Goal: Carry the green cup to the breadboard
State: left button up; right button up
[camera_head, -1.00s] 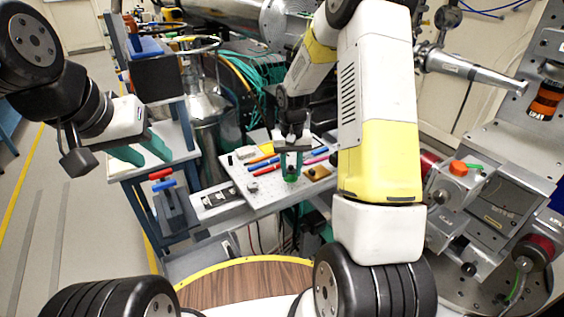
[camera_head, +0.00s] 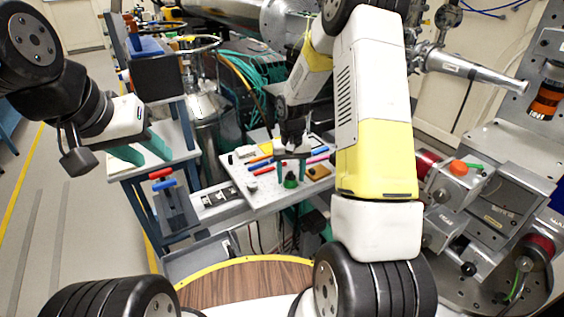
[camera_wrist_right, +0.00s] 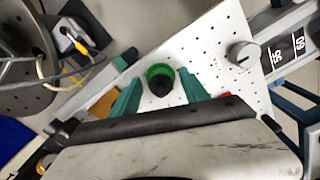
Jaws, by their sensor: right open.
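The green cup (camera_head: 290,181) stands on the white perforated breadboard (camera_head: 262,198), near its front edge. In the right wrist view the cup (camera_wrist_right: 160,72) is seen from above, with a dark inside. My right gripper (camera_head: 290,170) is at the cup. In the right wrist view its green fingers (camera_wrist_right: 161,88) are apart, one on each side of the cup, with a gap visible at least on the right. Whether the left finger touches the cup I cannot tell. My left gripper (camera_head: 146,156) is open and empty, far left, over a shelf.
Coloured pens or rods (camera_head: 262,168) and a brown block (camera_head: 318,173) lie on the breadboard near the cup. A silver knob (camera_wrist_right: 242,54) stands on it too. A red-and-blue-handled device (camera_head: 163,180) stands to the left. Metal stage equipment (camera_head: 490,200) fills the right side.

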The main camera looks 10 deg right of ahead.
jog(key=s+r+t, duration=0.1)
jog(key=s+r, duration=0.1)
jog(key=r, duration=0.8)
jog(key=s+r, duration=0.3)
jog(key=r, duration=0.7)
jog(key=s+a+r+t+y, duration=0.1)
jog(key=s+r, duration=0.3)
jog(key=s, duration=0.5)
jog(key=s+a+r+n+t+y, duration=0.1)
jog(key=s+r+t, duration=0.3)
jog(key=s, duration=0.6)
jog(key=shift+r, duration=0.65)
jog(key=shift+s+a, duration=0.1)
